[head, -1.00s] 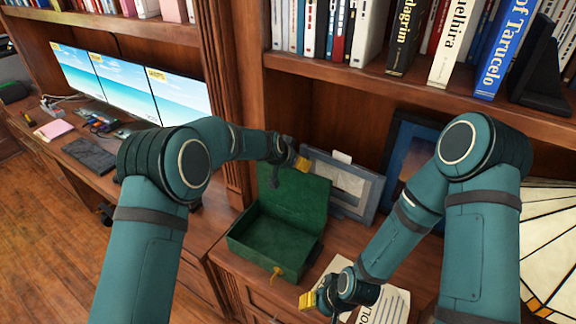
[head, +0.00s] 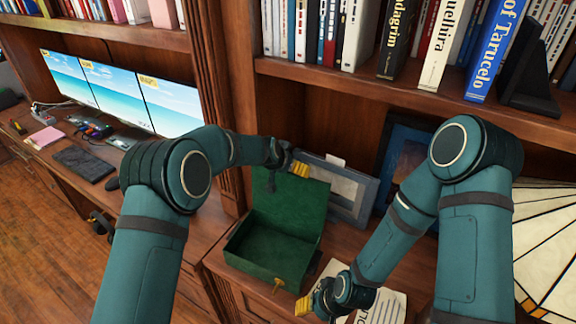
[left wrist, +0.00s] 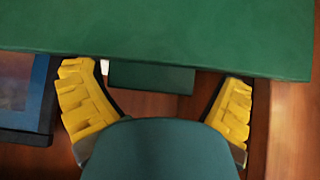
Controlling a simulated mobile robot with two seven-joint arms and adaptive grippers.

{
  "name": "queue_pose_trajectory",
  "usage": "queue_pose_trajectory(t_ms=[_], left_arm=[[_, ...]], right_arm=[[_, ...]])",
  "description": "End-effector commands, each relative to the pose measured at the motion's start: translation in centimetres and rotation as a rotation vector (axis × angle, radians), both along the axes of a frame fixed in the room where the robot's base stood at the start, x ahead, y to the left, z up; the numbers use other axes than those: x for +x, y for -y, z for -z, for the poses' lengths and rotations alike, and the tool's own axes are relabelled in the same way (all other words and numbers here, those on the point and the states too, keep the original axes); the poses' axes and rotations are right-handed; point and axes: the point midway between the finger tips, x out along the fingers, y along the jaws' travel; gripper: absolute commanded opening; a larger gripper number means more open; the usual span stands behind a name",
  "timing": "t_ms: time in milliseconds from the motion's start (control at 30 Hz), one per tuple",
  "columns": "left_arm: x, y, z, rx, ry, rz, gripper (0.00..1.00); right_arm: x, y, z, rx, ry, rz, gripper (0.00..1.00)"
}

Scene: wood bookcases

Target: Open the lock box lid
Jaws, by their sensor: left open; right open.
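The green lock box (head: 262,250) stands on the wooden shelf top with its lid (head: 290,207) raised at the back, so its empty inside shows. A gold clasp (head: 279,285) is at its front. My left gripper (head: 300,169) is at the lid's upper edge; in the left wrist view its open yellow fingers (left wrist: 155,100) are spread just below the green lid (left wrist: 160,35), with nothing between the tips but a small green part (left wrist: 151,77). My right gripper (head: 304,304) is open and empty, low at the front right of the box, apart from it.
A grey picture frame (head: 342,188) leans behind the box, with a blue-edged frame (head: 405,160) to its right. Printed paper (head: 390,308) lies under my right forearm. A stained-glass lampshade (head: 545,245) stands at the far right. Monitors (head: 120,92) stand at the left.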

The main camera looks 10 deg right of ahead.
Motion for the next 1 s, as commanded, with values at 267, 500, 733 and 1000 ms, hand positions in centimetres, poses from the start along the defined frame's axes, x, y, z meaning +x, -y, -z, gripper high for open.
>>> queue_pose_trajectory(t_ms=[267,500,733,1000], left_arm=[[-0.8,-0.5,-0.7,0.003,-0.005,0.002,1.00],[-3.0,-2.2,-4.2,-0.001,0.001,0.000,1.00],[-5.3,-3.8,-7.3,0.000,0.001,0.001,1.00],[-6.6,-4.6,-8.9,0.000,0.000,0.001,1.00]], right_arm=[[0.0,0.0,0.0,0.000,0.000,0.000,0.47],[0.0,0.0,0.0,0.000,0.000,0.000,0.47],[0.0,0.0,0.0,0.000,0.000,0.000,0.47],[0.0,0.0,0.0,0.000,0.000,0.000,0.47]])
